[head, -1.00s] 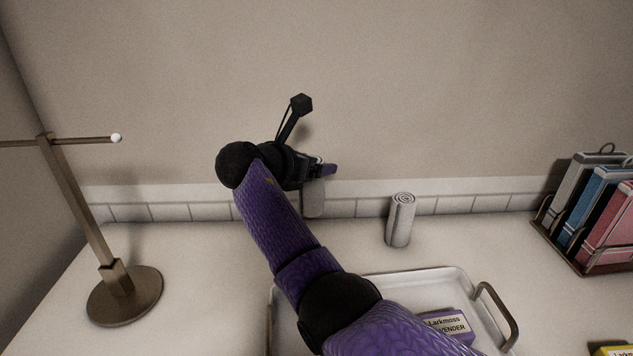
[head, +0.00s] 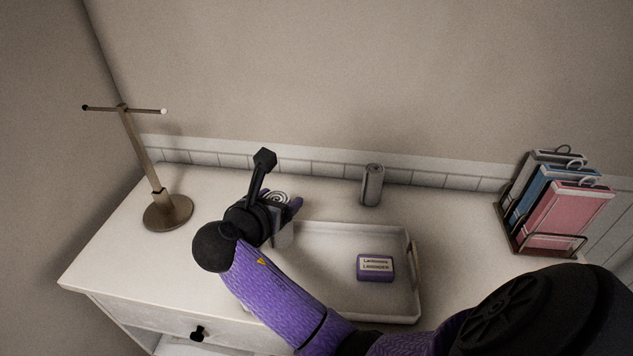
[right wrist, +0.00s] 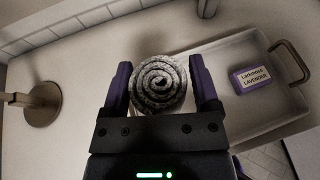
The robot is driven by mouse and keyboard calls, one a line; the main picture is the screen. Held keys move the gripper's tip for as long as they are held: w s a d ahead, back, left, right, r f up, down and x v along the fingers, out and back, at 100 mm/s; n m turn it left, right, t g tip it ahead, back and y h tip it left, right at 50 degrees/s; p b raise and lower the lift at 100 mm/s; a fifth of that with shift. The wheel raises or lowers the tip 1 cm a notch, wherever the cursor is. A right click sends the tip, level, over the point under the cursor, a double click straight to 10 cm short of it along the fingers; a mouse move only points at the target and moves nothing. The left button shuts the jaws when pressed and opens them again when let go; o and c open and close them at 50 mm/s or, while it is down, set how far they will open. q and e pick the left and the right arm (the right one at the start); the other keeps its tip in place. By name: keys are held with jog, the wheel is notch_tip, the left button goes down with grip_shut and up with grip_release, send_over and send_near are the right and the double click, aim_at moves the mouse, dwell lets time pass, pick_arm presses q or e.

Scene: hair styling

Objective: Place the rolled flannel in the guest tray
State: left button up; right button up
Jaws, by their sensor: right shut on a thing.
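My right gripper (head: 283,208) is shut on a rolled grey flannel (head: 279,197), whose spiral end faces up. In the right wrist view the flannel (right wrist: 158,84) sits between the two purple fingers. It is at the left end of the guest tray (head: 410,290), a pale shallow tray with end handles. I cannot tell whether the flannel is over the tray's rim or just outside it. The tray also shows in the right wrist view (right wrist: 225,55). My left gripper is not in view.
A bronze T-shaped stand (head: 168,212) is at the left. A rack with grey, blue and pink items (head: 545,215) is at the right.

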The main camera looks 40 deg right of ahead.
aim_at(282, 234)
jog(key=f+b, duration=0.1)
jog(key=f, duration=0.1)
jog(key=f+b, duration=0.1)
jog(key=f, duration=0.2)
jog(key=shift+w+d, duration=0.1)
jog(key=shift+w, duration=0.1)
notch_tip(282, 234, down, 5)
jog(key=shift+r+b, duration=0.15)
jog(key=shift+b, duration=1)
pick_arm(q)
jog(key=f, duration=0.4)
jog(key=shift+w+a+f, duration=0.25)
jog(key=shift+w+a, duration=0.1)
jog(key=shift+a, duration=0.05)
pick_arm(e)
jog(key=shift+r, duration=0.15)
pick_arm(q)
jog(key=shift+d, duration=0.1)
pick_arm(e)
jog(key=o, duration=1.1)
